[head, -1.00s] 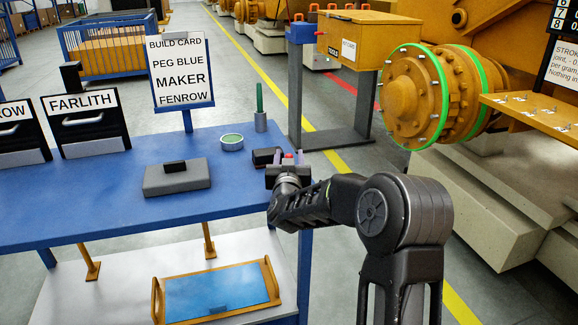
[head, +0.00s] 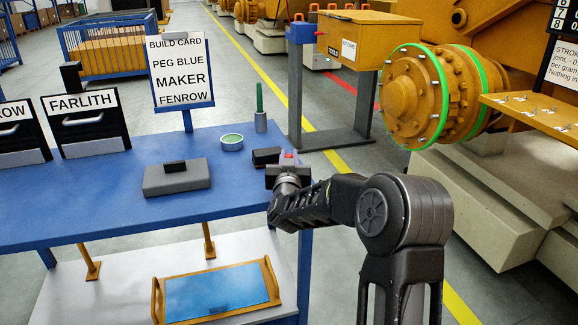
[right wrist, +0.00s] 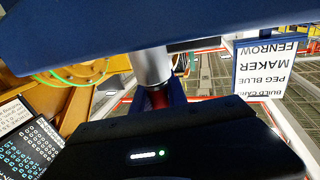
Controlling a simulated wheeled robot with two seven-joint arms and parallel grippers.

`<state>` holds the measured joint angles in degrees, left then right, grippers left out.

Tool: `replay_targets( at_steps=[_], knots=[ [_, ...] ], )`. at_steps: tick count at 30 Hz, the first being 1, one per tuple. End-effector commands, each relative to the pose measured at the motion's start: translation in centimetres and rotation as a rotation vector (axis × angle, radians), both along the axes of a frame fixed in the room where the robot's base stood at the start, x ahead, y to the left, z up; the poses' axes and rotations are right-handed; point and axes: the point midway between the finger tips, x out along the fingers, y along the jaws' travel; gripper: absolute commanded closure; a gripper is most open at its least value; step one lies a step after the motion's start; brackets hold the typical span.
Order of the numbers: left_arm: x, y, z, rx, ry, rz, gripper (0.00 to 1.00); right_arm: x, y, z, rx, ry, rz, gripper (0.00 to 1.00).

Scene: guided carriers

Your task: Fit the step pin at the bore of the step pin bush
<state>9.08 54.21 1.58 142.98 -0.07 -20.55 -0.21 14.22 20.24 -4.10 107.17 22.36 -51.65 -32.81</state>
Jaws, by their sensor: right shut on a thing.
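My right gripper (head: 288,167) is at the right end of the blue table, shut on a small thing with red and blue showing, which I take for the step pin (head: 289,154). In the right wrist view a pale metal cylinder (right wrist: 151,66) with a dark red part (right wrist: 158,98) stands between the dark gripper body and the blue tabletop. The jaws and the pin's end are mostly hidden. I cannot tell for sure which part is the step pin bush. A grey cylinder (head: 261,123) with an upright green pin (head: 259,97) stands behind the gripper. My left gripper is not in view.
On the blue table (head: 110,205) are a green-rimmed round cup (head: 232,142), a black block (head: 266,156) and a grey block with a black top (head: 177,180). A build card (head: 180,70) stands at the back. A blue tray (head: 222,292) lies on the lower shelf.

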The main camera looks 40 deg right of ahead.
Motion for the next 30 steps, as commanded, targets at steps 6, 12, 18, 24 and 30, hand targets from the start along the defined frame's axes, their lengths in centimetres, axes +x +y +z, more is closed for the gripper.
replay_targets(
  at_steps=[6, 12, 18, 24, 30],
  knots=[
    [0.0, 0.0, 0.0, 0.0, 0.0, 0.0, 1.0, 0.0, 0.0, 0.0, -0.001, -0.001, 0.0, 1.0],
    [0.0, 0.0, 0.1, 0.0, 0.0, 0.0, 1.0, 0.0, 0.0, 0.4, -0.001, -0.002, 0.0, 1.0],
    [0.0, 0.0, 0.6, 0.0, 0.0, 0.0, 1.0, 0.0, 0.0, 3.0, -0.001, -0.005, -0.001, 1.0],
    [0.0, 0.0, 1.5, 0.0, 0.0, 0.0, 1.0, 0.0, 0.0, 7.0, -0.001, -0.005, 0.0, 1.0],
    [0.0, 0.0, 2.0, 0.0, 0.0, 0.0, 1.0, 0.0, 0.0, 9.7, -0.001, -0.003, 0.0, 1.0]
  ],
)
